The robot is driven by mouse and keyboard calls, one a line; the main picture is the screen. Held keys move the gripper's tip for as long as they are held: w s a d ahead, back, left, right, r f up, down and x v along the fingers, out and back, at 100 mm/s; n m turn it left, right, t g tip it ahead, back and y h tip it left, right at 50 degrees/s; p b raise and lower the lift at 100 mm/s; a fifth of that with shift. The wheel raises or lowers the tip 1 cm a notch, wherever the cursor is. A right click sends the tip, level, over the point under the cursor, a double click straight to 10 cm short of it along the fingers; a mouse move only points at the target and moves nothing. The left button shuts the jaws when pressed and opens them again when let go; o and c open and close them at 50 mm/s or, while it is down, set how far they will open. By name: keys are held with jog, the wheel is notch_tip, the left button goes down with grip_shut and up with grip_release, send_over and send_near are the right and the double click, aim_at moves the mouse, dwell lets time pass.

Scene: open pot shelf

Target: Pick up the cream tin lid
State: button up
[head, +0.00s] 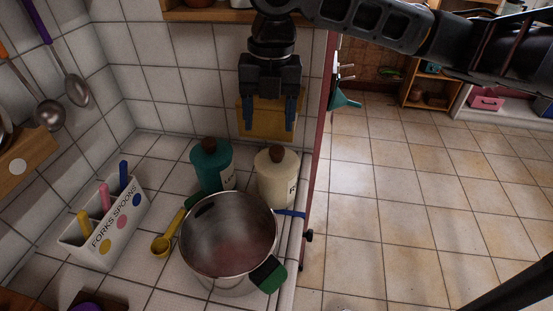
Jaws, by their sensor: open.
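The cream tin (275,181) stands upright at the back right of the tiled counter. Its cream lid (277,160) sits on top and has a brown round knob (277,154). My gripper (268,127) hangs above and slightly left of the lid, pointing down. Its two blue-tipped fingers are apart, with nothing seen between them. The fingertips show a little above the knob in the picture, and I cannot tell how far apart they are in depth.
A teal tin (211,168) with a brown knob stands left of the cream one. A steel pot (228,238) stands in front of both. A labelled cutlery holder (103,227) and yellow scoop (163,243) are left. The counter ends just right of the cream tin.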

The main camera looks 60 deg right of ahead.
aim_at(277, 150)
jog(key=shift+s+d, duration=0.3)
jog(key=shift+d, duration=0.15)
jog(key=shift+s+d+f, duration=0.1)
jog(key=shift+d+f, duration=0.05)
jog(key=shift+f, duration=0.15)
notch_tip(277, 150, down, 7)
jog(key=b, duration=0.6)
jog(key=shift+d+f, duration=0.15)
jog(key=shift+c, duration=0.4)
jog(key=c, duration=1)
